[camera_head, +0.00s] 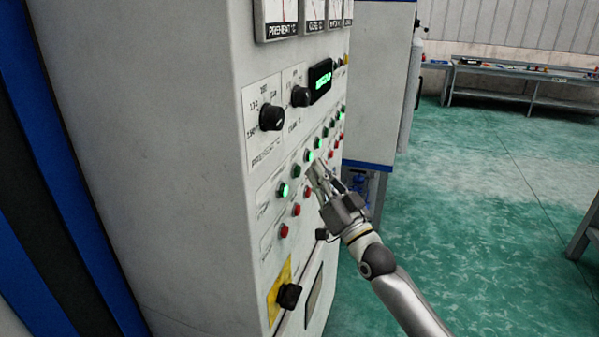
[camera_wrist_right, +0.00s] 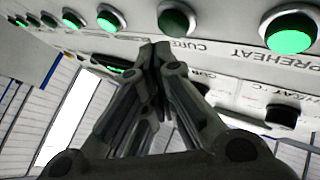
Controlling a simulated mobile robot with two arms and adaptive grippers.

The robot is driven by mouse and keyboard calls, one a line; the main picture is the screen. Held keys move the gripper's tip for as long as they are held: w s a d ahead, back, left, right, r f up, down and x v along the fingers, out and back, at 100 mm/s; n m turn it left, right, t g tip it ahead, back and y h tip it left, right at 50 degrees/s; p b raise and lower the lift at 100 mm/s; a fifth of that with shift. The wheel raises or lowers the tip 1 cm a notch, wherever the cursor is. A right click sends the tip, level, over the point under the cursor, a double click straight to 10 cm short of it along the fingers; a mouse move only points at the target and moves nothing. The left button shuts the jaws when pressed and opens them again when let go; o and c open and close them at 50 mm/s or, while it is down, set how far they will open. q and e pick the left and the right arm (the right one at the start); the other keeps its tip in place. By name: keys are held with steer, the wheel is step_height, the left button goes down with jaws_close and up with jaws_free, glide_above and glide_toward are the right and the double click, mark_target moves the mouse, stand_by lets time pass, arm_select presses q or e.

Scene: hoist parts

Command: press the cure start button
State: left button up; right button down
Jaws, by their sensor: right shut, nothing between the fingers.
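The control panel (camera_head: 262,150) has a row of green buttons above a row of red ones. In the right wrist view, which is upside down, the dark green button (camera_wrist_right: 177,18) stands by a label reading CURE, partly covered by my fingers. It also shows in the head view (camera_head: 296,170), between two brighter green buttons. My right gripper (camera_head: 315,168) is shut and empty, close to the panel face. Its fingertips (camera_wrist_right: 156,47) are beside the CURE label, just off the dark green button. Contact cannot be told. My left gripper is out of view.
The lit PREHEAT button (camera_wrist_right: 290,30) neighbours the dark green one. Red buttons (camera_head: 284,230), black knobs (camera_head: 271,117) and a green-lit display (camera_head: 320,79) are on the same panel. Green floor (camera_head: 480,200) is open to the right; a workbench (camera_head: 530,85) stands far back.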

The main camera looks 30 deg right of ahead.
steer(key=shift+w, duration=0.1)
stand_by(0.7)
steer(key=shift+w+a, duration=0.2)
steer(key=shift+a, duration=0.1)
steer(key=shift+w+a, duration=0.25)
steer(key=shift+w, duration=0.1)
stand_by(0.8)
steer(key=shift+s, duration=0.1)
steer(key=shift+s+d, duration=0.55)
steer(key=shift+s, duration=0.05)
stand_by(0.3)
steer(key=s+d, duration=0.3)
steer(key=shift+s+d, duration=0.1)
steer(key=shift+s, duration=0.25)
stand_by(0.6)
